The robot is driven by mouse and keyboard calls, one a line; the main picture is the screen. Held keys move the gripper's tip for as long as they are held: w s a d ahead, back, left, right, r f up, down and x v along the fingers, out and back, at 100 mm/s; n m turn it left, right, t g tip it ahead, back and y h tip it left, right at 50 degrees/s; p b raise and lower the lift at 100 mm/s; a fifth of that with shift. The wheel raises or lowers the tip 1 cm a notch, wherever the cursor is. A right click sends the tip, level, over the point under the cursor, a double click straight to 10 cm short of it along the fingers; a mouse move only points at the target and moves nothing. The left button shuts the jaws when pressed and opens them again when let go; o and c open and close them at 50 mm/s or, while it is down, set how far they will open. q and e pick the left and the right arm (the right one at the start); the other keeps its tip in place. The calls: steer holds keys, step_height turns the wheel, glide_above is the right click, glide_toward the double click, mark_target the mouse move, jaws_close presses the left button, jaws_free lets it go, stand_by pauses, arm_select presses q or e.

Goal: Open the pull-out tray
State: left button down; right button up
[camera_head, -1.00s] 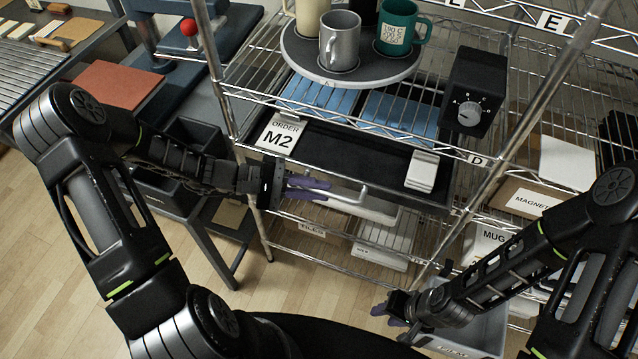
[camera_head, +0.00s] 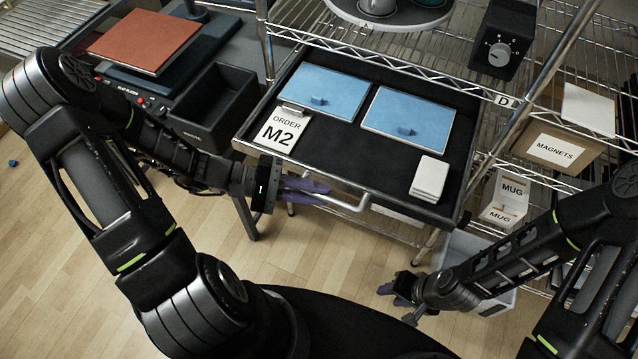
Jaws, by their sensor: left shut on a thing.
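The pull-out tray (camera_head: 340,150) is a black, shallow tray, pulled well out of the wire rack toward me. Two blue panels with small tabs, the left panel (camera_head: 322,88) and the right panel (camera_head: 408,120), lie in its rear part. A white "ORDER M2" card (camera_head: 281,131) is at its left and a white stack (camera_head: 429,177) at its right. My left gripper (camera_head: 306,190) is shut on the tray's metal handle (camera_head: 345,203) at the front edge. My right gripper (camera_head: 397,289) is low, in front of the rack, clear of the tray; its fingers are too small to judge.
The rack's round mug stand (camera_head: 395,18) is above the tray, cut off by the picture's top. A black dial box (camera_head: 503,42) stands to its right. A press with a red-brown plate (camera_head: 143,40) and a black bin (camera_head: 212,105) are at left. A "MAGNETS" box (camera_head: 556,148) is right.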

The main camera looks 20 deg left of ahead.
arm_select(q)
steer(key=shift+s+f, duration=0.1)
steer(key=c, duration=1.4)
jaws_free()
steer(key=shift+c, duration=0.2)
steer(key=b+v, duration=0.1)
steer(key=v, duration=0.7)
